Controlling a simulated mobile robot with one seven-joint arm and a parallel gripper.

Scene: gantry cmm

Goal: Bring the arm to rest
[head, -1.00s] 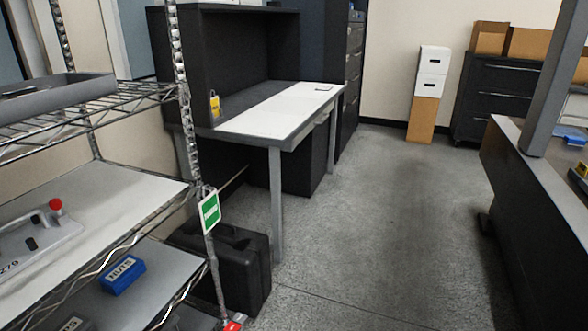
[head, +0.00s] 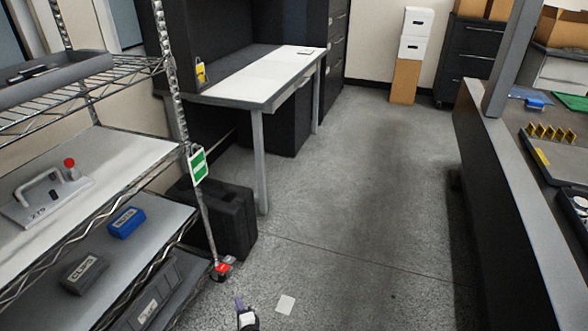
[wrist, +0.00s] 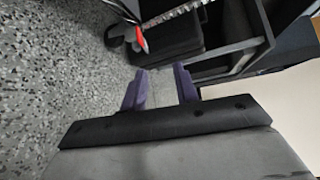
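My gripper (wrist: 159,82) shows in the wrist view as two purple fingers standing apart, with nothing visible between them. Past the fingers are speckled floor and, at the top, a wire shelf post and dark items. In the head view only a small part of my gripper (head: 243,310) shows at the bottom edge, low over the floor to the right of the shelf rack. A small pale square (head: 285,305) lies on the floor just right of it.
A desk (head: 262,102) stands beyond. A long bench (head: 520,200) borders the right. The grey floor (head: 365,190) between is clear.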

